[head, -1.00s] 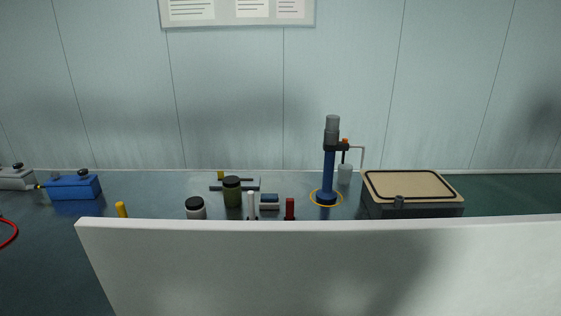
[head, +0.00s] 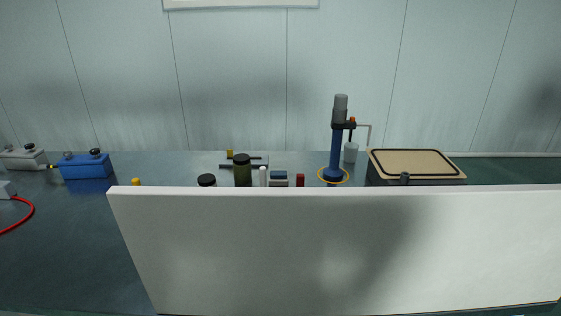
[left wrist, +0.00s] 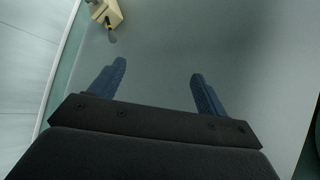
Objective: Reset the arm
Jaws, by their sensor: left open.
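My left gripper (left wrist: 157,80) shows in the left wrist view, with two blue fingers spread well apart. Nothing is between them; a plain grey surface (left wrist: 160,40) lies beyond. Neither gripper shows in the head view, and my right gripper is in no frame. A large white panel (head: 340,250) stands across the front of the head view and hides part of the table behind it.
On the dark table (head: 60,235) stand a blue box (head: 86,166), a dark green jar (head: 242,172), a blue stand (head: 336,150) and a tan-topped case (head: 415,163). A red cable (head: 24,218) lies at left. A beige block (left wrist: 104,12) shows in the left wrist view.

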